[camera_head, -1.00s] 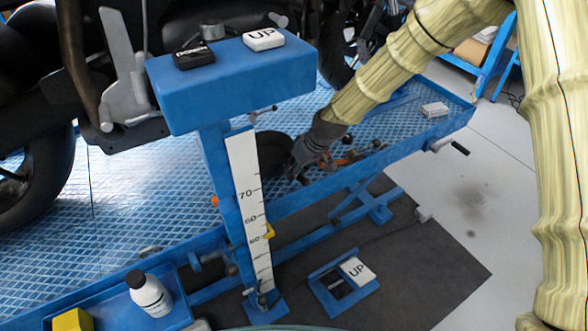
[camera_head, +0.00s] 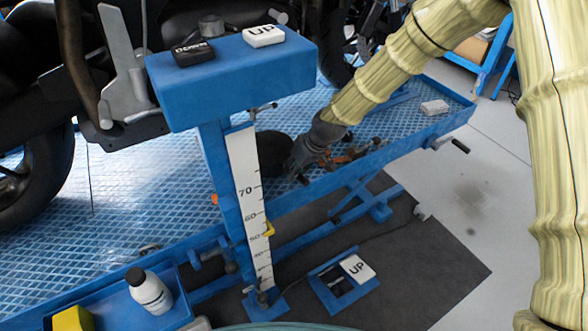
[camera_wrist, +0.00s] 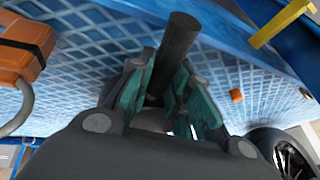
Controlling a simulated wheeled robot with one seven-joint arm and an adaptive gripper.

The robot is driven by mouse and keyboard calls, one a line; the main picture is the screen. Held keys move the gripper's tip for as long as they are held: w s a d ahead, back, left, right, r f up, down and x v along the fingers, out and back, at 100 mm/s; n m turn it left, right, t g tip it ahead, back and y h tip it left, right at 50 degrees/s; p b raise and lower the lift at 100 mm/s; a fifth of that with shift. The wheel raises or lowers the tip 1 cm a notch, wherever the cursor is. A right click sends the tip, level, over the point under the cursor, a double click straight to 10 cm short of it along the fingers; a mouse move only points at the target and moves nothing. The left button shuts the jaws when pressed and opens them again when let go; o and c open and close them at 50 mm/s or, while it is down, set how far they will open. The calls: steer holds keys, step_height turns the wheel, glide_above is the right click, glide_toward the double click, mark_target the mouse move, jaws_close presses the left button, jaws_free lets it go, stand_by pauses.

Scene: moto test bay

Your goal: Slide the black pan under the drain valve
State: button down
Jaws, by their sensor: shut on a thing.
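The black pan (camera_head: 273,146) is a dark round shape on the blue lift platform, partly hidden behind the measuring post. My gripper (camera_head: 300,168) is low over the platform, just right of the pan. In the wrist view my gripper (camera_wrist: 160,95) has its teal-padded fingers closed around a dark round bar (camera_wrist: 178,42). The bar looks like the pan's handle, but its join to the pan is hidden by the gripper. I cannot make out the drain valve in either view.
The blue post with a scale (camera_head: 247,195) and box top (camera_head: 232,80) stands in front. Orange items (camera_head: 345,155) lie right of the gripper; an orange box (camera_wrist: 22,48) shows in the wrist view. A motorcycle wheel (camera_head: 40,180) is left. A white bottle (camera_head: 150,290) stands front left.

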steer(key=c, duration=1.2)
jaws_free()
steer(key=shift+c, duration=0.2)
steer(key=v, duration=1.2)
